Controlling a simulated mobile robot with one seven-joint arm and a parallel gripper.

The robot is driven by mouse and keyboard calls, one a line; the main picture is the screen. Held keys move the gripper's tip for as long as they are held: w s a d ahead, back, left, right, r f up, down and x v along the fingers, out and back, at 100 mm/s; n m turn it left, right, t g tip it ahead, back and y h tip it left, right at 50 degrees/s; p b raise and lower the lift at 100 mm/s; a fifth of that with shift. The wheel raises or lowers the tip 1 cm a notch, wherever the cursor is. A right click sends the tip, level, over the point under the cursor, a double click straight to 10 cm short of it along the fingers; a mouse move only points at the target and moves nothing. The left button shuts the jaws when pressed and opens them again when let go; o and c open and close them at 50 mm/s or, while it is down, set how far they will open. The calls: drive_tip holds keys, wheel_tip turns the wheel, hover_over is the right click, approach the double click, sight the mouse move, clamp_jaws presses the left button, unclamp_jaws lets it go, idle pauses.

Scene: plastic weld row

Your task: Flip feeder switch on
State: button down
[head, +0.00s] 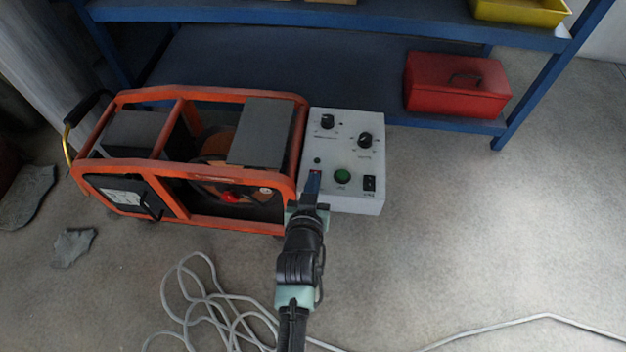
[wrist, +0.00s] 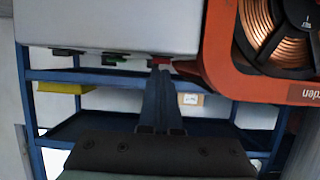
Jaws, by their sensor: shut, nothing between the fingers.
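The grey control box (head: 345,150) stands at the right end of the orange-framed machine. Its top face carries a black rocker switch (head: 369,183) near the front right corner and a green button (head: 342,176) left of it. A small red part (head: 315,172) shows at the front left, mostly hidden by my gripper (head: 312,184). My gripper is shut and empty, its tips at that red part; I cannot tell if they touch. In the wrist view the fingertips (wrist: 160,72) are just below the red part (wrist: 158,60). The feeder switch's label is unreadable.
Two black knobs (head: 327,122) sit at the back of the box. The orange frame (head: 200,97) holds a wire spool, close left of my gripper. A blue shelf (head: 300,60) with a red toolbox (head: 456,86) stands behind. Grey cable (head: 215,310) lies on the floor.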

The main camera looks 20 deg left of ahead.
drive_tip(key=shift+s+f+b, duration=0.15)
drive_tip(key=shift+f+b, duration=0.35)
drive_tip(key=shift+f, duration=0.1)
drive_tip(key=shift+r, duration=0.15)
drive_tip(key=shift+r+p, duration=0.1)
drive_tip(key=shift+p, duration=0.25)
drive_tip(key=shift+r+p, duration=0.65)
drive_tip(key=shift+r, duration=0.05)
drive_tip(key=shift+r, duration=0.3)
wheel_tip(320, 180, up, 4)
drive_tip(key=p, duration=0.3)
drive_tip(key=shift+s+d+f+p, duration=0.1)
drive_tip(key=shift+f+p, duration=0.1)
drive_tip(key=shift+p, duration=0.15)
drive_tip(key=s+d+r+p, duration=0.1)
drive_tip(key=s+d+p, duration=0.1)
drive_tip(key=s, duration=0.7)
drive_tip(key=shift+s+d+p, duration=0.35)
drive_tip(key=shift+s+p, duration=0.05)
drive_tip(key=shift+p, duration=0.35)
